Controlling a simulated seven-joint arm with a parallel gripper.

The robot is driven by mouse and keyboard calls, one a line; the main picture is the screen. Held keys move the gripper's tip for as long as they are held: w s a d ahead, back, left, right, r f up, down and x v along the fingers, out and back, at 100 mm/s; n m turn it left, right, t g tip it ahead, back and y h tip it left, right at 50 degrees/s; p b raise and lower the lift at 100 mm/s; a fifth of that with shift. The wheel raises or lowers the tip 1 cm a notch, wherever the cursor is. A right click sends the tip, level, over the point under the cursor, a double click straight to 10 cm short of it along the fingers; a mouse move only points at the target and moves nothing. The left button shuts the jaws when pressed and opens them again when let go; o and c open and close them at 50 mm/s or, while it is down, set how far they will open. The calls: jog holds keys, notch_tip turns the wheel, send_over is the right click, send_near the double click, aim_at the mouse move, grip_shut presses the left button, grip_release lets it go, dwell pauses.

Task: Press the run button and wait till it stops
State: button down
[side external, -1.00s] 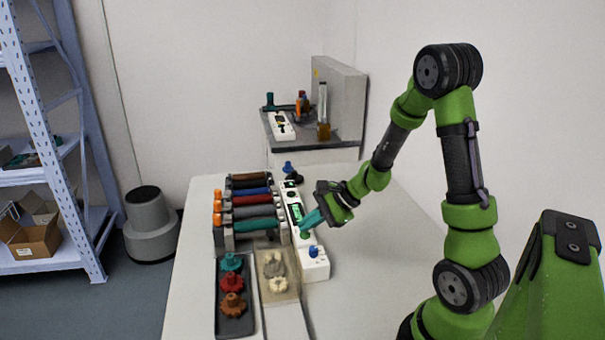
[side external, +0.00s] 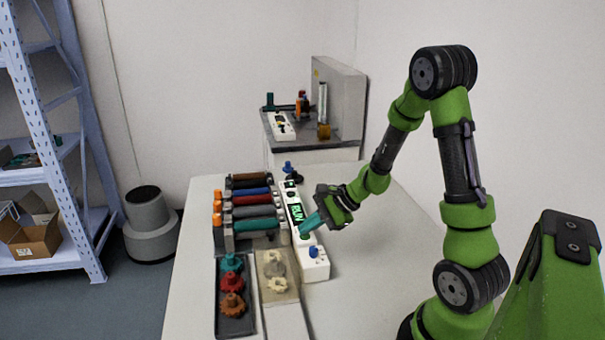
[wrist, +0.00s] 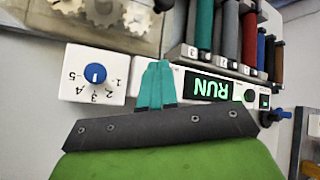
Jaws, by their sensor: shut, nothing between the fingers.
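The white control panel (side external: 318,266) lies along the table beside the row of rollers. Its lit green screen (side external: 297,213) reads RUN, and the screen also shows in the wrist view (wrist: 208,88). A green button (side external: 304,236) sits on the panel between the screen and the blue knob (side external: 313,251). My gripper (side external: 304,228) is shut and empty, its teal fingertips at the button. In the wrist view the teal fingers (wrist: 156,68) lie between knob and screen and hide the button. I cannot tell whether they touch or press it.
Several coloured rollers (side external: 252,211) lie left of the panel. A dark tray (side external: 233,325) holds teal, red and brown gears, with pale gears (side external: 277,284) beside it. A second bench (side external: 340,135) with more equipment stands behind. The table right of the panel is clear.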

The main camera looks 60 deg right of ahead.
aim_at(309, 236)
jog(key=shift+r, duration=3.4)
jog(key=shift+s, duration=0.1)
jog(key=s+a+r+n+h, duration=0.1)
jog(key=s+a+r+n, duration=0.4)
jog(key=s+a+n, duration=0.1)
jog(key=s+a+r+n+g+h, duration=0.1)
jog(key=s+a+r+n, duration=0.5)
jog(key=a+n, duration=0.3)
jog(key=n, duration=0.2)
jog(key=shift+s+n, duration=0.3)
jog(key=shift+s, duration=0.1)
